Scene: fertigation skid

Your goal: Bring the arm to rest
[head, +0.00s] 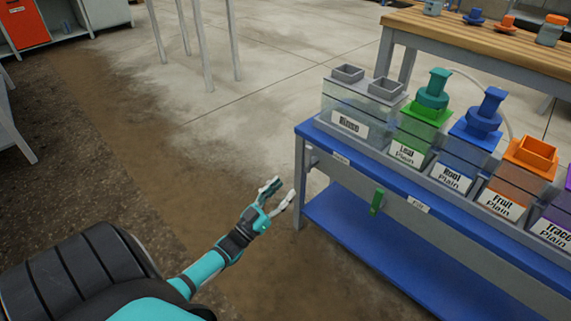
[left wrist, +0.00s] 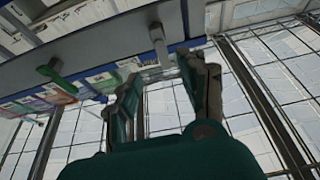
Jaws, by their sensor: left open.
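My left arm (head: 205,268) reaches up from the bottom left in the head view. Its gripper (head: 280,194) is open and empty, in the air just left of the blue bench's near-left leg. In the left wrist view the two fingers (left wrist: 165,92) stand apart with nothing between them, below the underside of the bench. My right gripper is not in view.
The blue bench (head: 335,150) bears a row of labelled tanks, among them Leal Plain (head: 407,155) and Root Plain (head: 451,178). A green handle (head: 377,201) hangs at its front. A wooden table (head: 470,38) stands behind.

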